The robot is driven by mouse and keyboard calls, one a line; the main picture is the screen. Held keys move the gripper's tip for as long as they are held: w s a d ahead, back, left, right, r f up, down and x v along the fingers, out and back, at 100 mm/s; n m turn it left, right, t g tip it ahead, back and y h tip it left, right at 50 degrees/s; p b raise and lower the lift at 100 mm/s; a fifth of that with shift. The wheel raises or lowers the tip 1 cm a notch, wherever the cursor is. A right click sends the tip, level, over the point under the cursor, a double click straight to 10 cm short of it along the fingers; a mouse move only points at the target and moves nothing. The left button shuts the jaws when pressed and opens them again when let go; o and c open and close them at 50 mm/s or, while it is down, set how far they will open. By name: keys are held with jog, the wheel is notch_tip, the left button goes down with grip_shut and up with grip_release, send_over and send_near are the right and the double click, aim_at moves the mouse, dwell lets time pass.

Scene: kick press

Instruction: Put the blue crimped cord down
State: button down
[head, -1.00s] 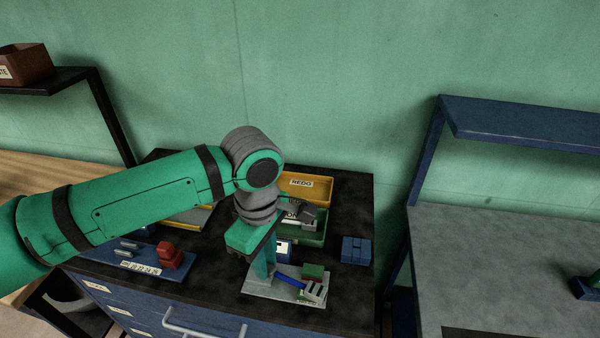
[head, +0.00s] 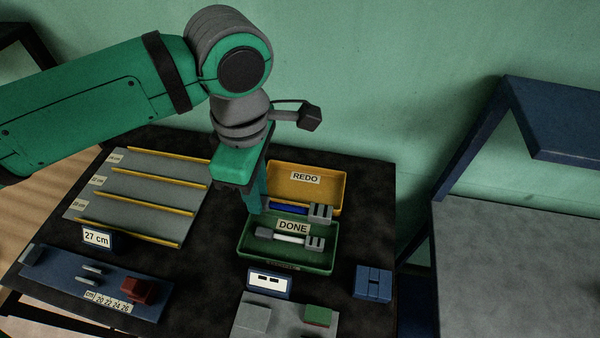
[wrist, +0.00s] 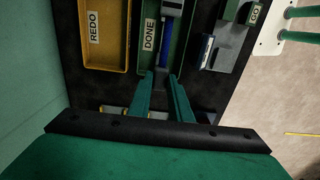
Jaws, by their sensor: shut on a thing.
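My gripper (head: 262,208) is shut on one end of the blue crimped cord (head: 289,209), which lies level and ends in a grey ridged connector (head: 320,213) at the right. In the head view the cord shows across the back edge of the green DONE tray (head: 250,262), in front of the yellow REDO tray (head: 335,184). The wrist view shows the cord (wrist: 159,60) running from the fingers over the DONE tray. Its height above the tray is hard to tell. A white cord (head: 288,237) with grey ends lies in the DONE tray.
A small display (head: 270,281) and a grey fixture plate (head: 284,316) stand in front of the DONE tray. A blue block (head: 373,282) sits at right. A grey rack with yellow strips (head: 140,196), a 27 cm sign (head: 97,238) and a blue gauge board (head: 95,284) are at left.

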jog(key=w+f, duration=0.3)
jog(key=w, duration=0.1)
jog(key=w+d+f, duration=0.1)
jog(key=w+f, duration=0.1)
jog(key=w, duration=0.2)
jog(key=w+d+f, duration=0.1)
jog(key=w+f, duration=0.2)
jog(key=w, duration=0.1)
jog(key=shift+w+f, duration=0.3)
jog(key=shift+w, duration=0.05)
jog(key=shift+w+d+f, duration=0.15)
jog(key=shift+w+f, duration=0.35)
jog(key=shift+f, duration=0.1)
jog(key=shift+w+f, duration=0.1)
jog(key=shift+f, duration=1.45)
jog(key=shift+f, duration=0.1)
jog(key=c, duration=2)
grip_release()
jog(key=shift+f, duration=0.1)
jog(key=o, duration=0.4)
